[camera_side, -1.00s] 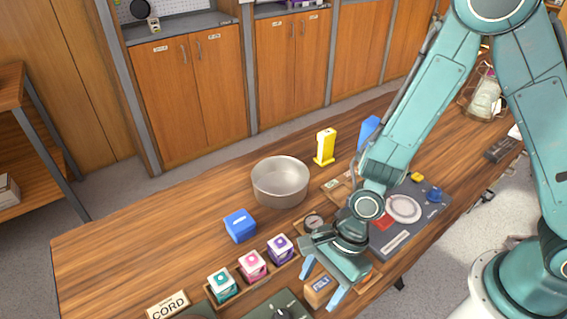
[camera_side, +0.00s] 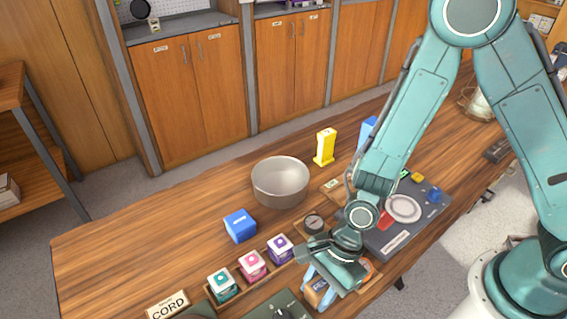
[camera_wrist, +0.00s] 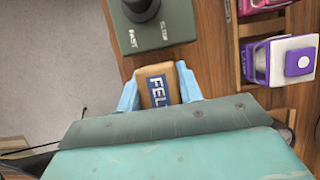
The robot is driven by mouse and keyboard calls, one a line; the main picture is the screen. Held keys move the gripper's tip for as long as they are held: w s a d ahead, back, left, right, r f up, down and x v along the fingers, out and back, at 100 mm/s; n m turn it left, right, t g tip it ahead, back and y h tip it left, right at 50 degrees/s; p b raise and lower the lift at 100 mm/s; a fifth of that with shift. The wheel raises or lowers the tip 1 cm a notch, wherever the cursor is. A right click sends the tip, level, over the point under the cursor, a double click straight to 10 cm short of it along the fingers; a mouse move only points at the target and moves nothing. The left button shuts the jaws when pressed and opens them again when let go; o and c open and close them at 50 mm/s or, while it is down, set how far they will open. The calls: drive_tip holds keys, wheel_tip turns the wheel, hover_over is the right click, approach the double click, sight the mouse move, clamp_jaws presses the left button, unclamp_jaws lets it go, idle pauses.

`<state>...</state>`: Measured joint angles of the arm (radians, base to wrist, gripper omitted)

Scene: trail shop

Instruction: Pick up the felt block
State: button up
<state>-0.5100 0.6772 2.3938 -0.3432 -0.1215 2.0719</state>
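The felt block (camera_side: 316,291) is tan with a blue label, and stands near the front edge of the wooden table. In the wrist view the block (camera_wrist: 145,92) sits between my two blue fingers, its label reading "FEL" with the rest hidden. My gripper (camera_side: 319,288) is low over the table. Its fingers (camera_wrist: 159,86) lie against both sides of the block, with no clear gap, so it looks shut on it. I cannot see the block's underside clearly; it appears at table level.
A dark green box with a knob (camera_side: 283,312) is close beside the block. A rack holds teal (camera_side: 222,285), pink (camera_side: 252,265) and purple (camera_side: 280,248) boxes. A blue box (camera_side: 240,225), a metal bowl (camera_side: 281,183) and a yellow item (camera_side: 325,147) stand farther back. The left tabletop is clear.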

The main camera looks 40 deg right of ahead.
sight(318, 285)
drive_tip(key=c, duration=0.3)
drive_tip(key=shift+r, duration=0.15)
wheel_tip(318, 285, up, 20)
idle(0.9)
drive_tip(key=shift+w, duration=0.1)
idle(0.4)
